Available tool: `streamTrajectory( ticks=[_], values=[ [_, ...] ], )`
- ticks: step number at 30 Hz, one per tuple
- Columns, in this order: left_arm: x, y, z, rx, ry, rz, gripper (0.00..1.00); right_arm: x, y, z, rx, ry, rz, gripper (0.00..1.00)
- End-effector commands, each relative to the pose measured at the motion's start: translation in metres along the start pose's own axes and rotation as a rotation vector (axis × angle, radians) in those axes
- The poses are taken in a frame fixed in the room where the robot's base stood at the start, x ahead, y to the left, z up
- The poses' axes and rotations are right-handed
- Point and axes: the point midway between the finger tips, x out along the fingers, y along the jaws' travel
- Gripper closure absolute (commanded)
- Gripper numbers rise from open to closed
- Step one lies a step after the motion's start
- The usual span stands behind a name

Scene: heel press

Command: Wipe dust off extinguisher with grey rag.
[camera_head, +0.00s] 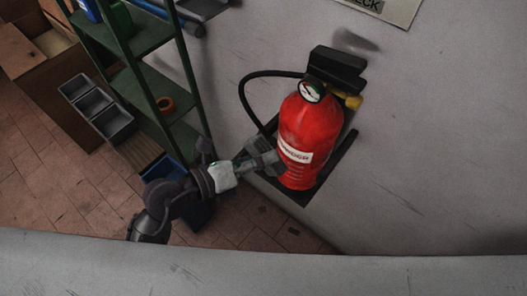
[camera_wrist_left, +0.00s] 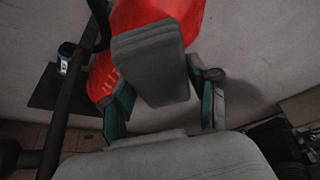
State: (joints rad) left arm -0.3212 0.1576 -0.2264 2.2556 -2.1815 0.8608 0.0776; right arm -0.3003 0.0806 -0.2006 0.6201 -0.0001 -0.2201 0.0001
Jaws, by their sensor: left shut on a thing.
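The red extinguisher (camera_head: 308,128) stands upright in a black wall bracket, with a gauge, a black head and a black hose. It also shows in the left wrist view (camera_wrist_left: 158,12), partly hidden behind the rag. My left gripper (camera_head: 266,160) is shut on the grey rag (camera_head: 264,157), at the lower left side of the extinguisher's body. In the left wrist view the rag (camera_wrist_left: 152,62) is a folded grey pad between the fingers, in front of the red body. I cannot tell whether the rag touches it. No dust can be made out. My right gripper is not in view.
A sign (camera_head: 385,8) hangs on the grey wall above. The wall right of the extinguisher is clear.

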Motion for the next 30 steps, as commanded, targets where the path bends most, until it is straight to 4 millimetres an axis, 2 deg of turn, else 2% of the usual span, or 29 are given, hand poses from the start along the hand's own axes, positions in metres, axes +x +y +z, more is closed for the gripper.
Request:
streamTrajectory(
  ticks=[8, 18, 30],
  values=[
    [-0.003, 0.0, -0.001, 0.0, 0.0, 0.001, 0.68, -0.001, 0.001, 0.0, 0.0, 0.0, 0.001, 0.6],
    [-0.027, 0.0, -0.011, 0.001, 0.001, 0.001, 0.68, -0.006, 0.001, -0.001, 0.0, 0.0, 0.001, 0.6],
    [-0.027, 0.0, -0.011, 0.0, 0.0, 0.0, 0.68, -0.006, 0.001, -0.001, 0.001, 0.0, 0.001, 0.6]
  ],
)
